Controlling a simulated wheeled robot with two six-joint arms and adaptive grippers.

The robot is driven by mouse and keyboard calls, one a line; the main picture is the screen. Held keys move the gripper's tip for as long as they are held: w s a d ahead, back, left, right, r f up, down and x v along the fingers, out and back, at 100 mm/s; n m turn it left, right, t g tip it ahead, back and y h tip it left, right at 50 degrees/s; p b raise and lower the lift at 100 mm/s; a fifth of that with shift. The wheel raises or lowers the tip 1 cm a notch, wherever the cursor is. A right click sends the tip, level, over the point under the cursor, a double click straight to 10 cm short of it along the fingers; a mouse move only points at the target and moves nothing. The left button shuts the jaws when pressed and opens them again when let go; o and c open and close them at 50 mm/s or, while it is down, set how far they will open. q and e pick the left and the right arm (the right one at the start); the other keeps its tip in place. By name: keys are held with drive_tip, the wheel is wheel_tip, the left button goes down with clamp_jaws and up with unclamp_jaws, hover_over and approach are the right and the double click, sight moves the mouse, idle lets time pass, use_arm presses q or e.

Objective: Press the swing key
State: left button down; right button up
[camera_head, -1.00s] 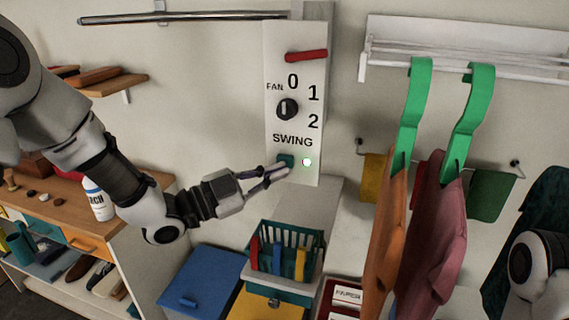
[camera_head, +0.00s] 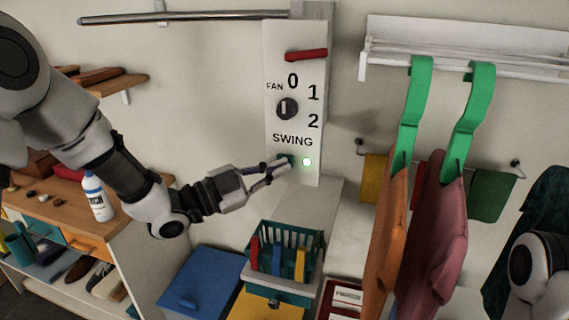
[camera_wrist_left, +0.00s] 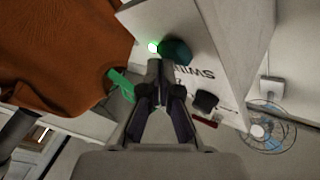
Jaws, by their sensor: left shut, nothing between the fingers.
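A white control panel (camera_head: 293,180) on the wall carries a fan knob (camera_head: 287,108), the word SWING, and below it the teal swing key, mostly hidden behind my fingertips in the head view. The key (camera_wrist_left: 176,49) shows in the wrist view just beyond the fingertips. A small green light (camera_head: 307,162) glows beside it, also in the wrist view (camera_wrist_left: 153,47). My left gripper (camera_head: 287,163) is shut and empty, its tips at the key; I cannot tell whether they touch it. The left gripper (camera_wrist_left: 160,72) overlaps the key's near edge in the wrist view. My right gripper is out of view.
A teal basket (camera_head: 262,238) stands below the panel. Orange (camera_head: 386,225) and pink (camera_head: 430,235) garments hang on green hangers to the right. A red lever (camera_head: 306,55) is at the panel's top. A fan (camera_wrist_left: 268,130) shows in the wrist view.

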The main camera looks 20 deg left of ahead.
use_arm(q)
drive_tip(key=shift+w, duration=0.2)
drive_tip(key=shift+s, duration=0.1)
drive_tip(key=shift+s+b, duration=0.3)
drive_tip(key=shift+s, duration=0.6)
drive_tip(key=s+b, duration=0.1)
drive_tip(key=s, duration=0.5)
drive_tip(key=shift+a, duration=0.15)
